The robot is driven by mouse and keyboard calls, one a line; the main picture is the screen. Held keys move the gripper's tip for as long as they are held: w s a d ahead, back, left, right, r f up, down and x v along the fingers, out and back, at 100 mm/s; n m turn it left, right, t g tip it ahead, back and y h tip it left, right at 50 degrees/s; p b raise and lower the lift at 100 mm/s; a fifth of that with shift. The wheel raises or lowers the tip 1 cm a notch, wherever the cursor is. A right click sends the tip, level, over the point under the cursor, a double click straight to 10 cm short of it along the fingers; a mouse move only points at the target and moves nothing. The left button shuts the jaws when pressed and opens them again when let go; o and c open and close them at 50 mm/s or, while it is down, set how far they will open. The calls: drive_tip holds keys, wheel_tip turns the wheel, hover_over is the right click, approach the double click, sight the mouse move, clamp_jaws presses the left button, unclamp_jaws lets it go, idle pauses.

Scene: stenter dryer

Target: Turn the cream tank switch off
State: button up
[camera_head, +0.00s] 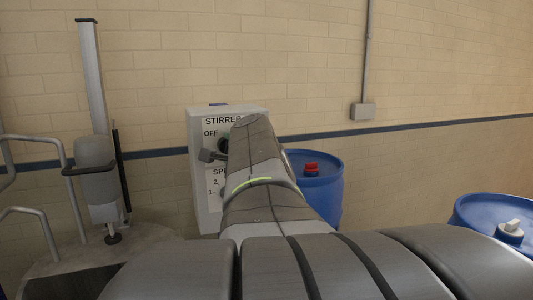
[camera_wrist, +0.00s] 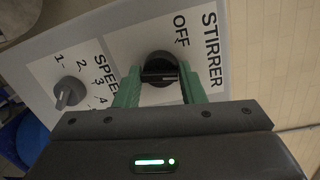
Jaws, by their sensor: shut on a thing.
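A pale control box (camera_head: 203,185) labelled STIRRER, with OFF below that word, stands against the wall in the head view. The wrist view shows its face close up, turned sideways. The black round switch (camera_wrist: 157,60) sits near the OFF label. My gripper (camera_wrist: 159,84) has its two green fingers on either side of the switch's dark handle and is shut on it. The fingers partly cover the switch's lower part. Which mark the handle points to is hard to tell. In the head view my arm hides most of the switch and the gripper.
A grey SPEED knob (camera_wrist: 70,92) with numbered marks sits beside the switch on the same panel. A blue drum with a red cap (camera_head: 328,190) stands right of the box, another blue drum (camera_head: 480,210) farther right. A metal stirrer column (camera_head: 95,80) and railings stand left.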

drive_tip(key=n, duration=0.3)
drive_tip(key=n+h, duration=0.1)
drive_tip(key=n, duration=0.6)
drive_tip(key=shift+a+r+h, duration=0.1)
drive_tip(key=shift+r+h, duration=0.2)
drive_tip(key=shift+p, duration=0.3)
drive_tip(key=o, duration=1)
drive_tip(key=shift+c, duration=0.2)
drive_tip(key=shift+f, duration=0.15)
